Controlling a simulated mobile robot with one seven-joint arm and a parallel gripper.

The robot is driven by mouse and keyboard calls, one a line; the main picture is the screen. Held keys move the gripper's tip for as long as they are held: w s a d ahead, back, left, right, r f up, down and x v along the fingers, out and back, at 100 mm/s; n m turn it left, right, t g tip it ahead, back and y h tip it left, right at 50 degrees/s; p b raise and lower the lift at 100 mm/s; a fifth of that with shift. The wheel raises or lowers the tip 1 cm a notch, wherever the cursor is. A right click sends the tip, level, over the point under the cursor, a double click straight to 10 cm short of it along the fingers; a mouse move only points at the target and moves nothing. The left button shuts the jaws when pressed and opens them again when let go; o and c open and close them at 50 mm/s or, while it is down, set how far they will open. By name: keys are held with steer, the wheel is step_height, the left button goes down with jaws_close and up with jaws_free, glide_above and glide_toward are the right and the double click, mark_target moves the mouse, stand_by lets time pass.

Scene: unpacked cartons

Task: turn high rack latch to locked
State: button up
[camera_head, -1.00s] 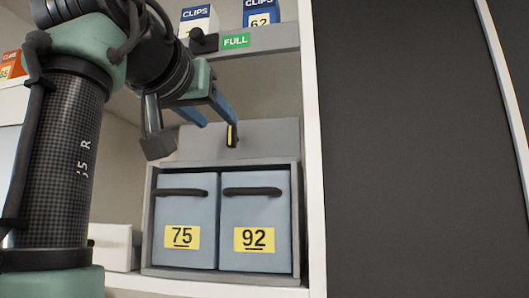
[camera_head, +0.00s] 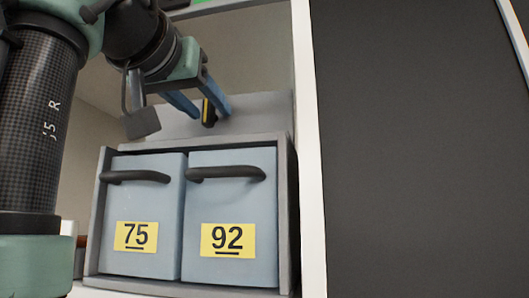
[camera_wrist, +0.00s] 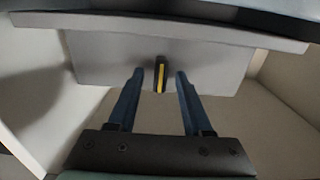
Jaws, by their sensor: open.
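The rack latch (camera_head: 208,112) is a small black handle with a yellow stripe on a grey plate (camera_head: 262,112) above the bins. It points roughly up and down in the head view. In the wrist view the latch (camera_wrist: 160,75) stands between the tips of my two blue fingers. My gripper (camera_head: 212,112) is open, with one finger on each side of the latch and a gap visible on both sides. In the wrist view my gripper (camera_wrist: 158,78) shows the same spread. I cannot tell whether either finger touches the latch.
Below the plate, a grey rack (camera_head: 287,205) holds two blue bins with black handles, labelled 75 (camera_head: 135,237) and 92 (camera_head: 228,240). A white upright (camera_head: 309,150) and a dark panel (camera_head: 415,150) stand to the right.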

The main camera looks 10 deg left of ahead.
steer(key=shift+c, duration=0.3)
jaws_close()
steer(key=shift+m, duration=0.4)
steer(key=m+p, duration=0.2)
steer(key=m, duration=0.1)
steer(key=shift+r, duration=0.15)
steer(key=m+p, duration=0.2)
steer(key=m, duration=0.3)
steer(key=shift+d, duration=0.15)
steer(key=m+p, duration=0.2)
steer(key=m, duration=0.3)
steer(key=shift+s+m, duration=0.1)
steer(key=shift+m, duration=0.2)
steer(key=shift+f+m+p, duration=0.25)
steer(key=shift+m+p, duration=0.55)
steer(key=shift+m, duration=0.9)
steer(key=shift+d, duration=0.1)
